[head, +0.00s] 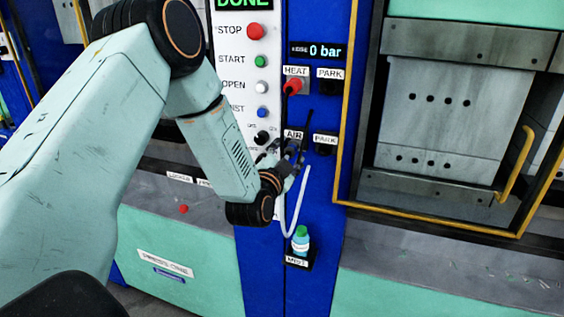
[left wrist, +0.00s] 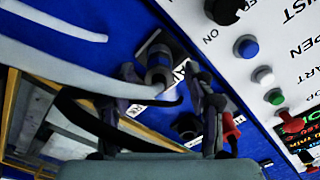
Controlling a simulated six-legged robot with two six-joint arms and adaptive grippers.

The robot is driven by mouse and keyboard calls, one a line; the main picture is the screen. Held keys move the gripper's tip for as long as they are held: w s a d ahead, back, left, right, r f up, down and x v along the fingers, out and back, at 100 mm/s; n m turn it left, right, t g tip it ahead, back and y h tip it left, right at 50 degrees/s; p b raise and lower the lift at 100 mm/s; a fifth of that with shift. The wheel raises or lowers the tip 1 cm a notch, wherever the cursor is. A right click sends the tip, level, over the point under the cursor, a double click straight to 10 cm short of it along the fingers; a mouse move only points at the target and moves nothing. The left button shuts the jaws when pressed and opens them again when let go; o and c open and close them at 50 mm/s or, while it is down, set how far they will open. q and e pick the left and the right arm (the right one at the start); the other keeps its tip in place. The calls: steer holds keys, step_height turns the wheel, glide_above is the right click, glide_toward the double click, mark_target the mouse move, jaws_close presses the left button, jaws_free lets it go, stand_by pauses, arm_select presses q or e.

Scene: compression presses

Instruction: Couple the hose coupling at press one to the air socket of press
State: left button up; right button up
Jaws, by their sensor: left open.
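The AIR label (head: 293,134) is on the blue column of the press, right of the white button panel. My left gripper (head: 285,158) is open just below that label and partly covers the socket area. In the left wrist view the gripper (left wrist: 168,80) has its fingers apart on either side of a grey round fitting (left wrist: 158,66) on a square plate. A white hose (head: 302,190) hangs in a loop below the gripper. Its thick end (left wrist: 110,86) passes close to the fitting; I cannot tell whether they are joined. My right gripper is not in view.
A red plug (head: 294,86) sits at the HEAT label, with black PARK sockets (head: 326,88) to the right. A bottle with a green cap (head: 301,239) stands on a small holder below. The yellow-framed press door (head: 440,130) is at right. Buttons line the white panel (head: 222,48).

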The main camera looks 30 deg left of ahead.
arm_select(q)
steer(key=v, duration=1.1)
steer(key=shift+s, duration=0.2)
steer(key=shift+w, duration=0.1)
steer(key=s+d+f+n+g+h+b, duration=0.1)
steer(key=s+d+f+n+g+b, duration=0.15)
steer(key=f, duration=0.65)
steer(key=s+d+f+n+g+h+b, duration=0.2)
steer(key=s+d+f+g, duration=0.15)
steer(key=f, duration=0.45)
steer(key=s+d+f+n+g+h+b, duration=0.1)
steer(key=s+d+f+n+g+b, duration=0.2)
steer(key=f, duration=0.6)
steer(key=s+d+f+g+b, duration=0.2)
steer(key=s+f+g+b, duration=0.6)
steer(key=s+f+b, duration=0.6)
steer(key=s+f+m, duration=0.1)
steer(key=s+f, duration=0.8)
steer(key=f, duration=0.4)
steer(key=shift+d+b, duration=0.15)
steer(key=shift+b, duration=0.15)
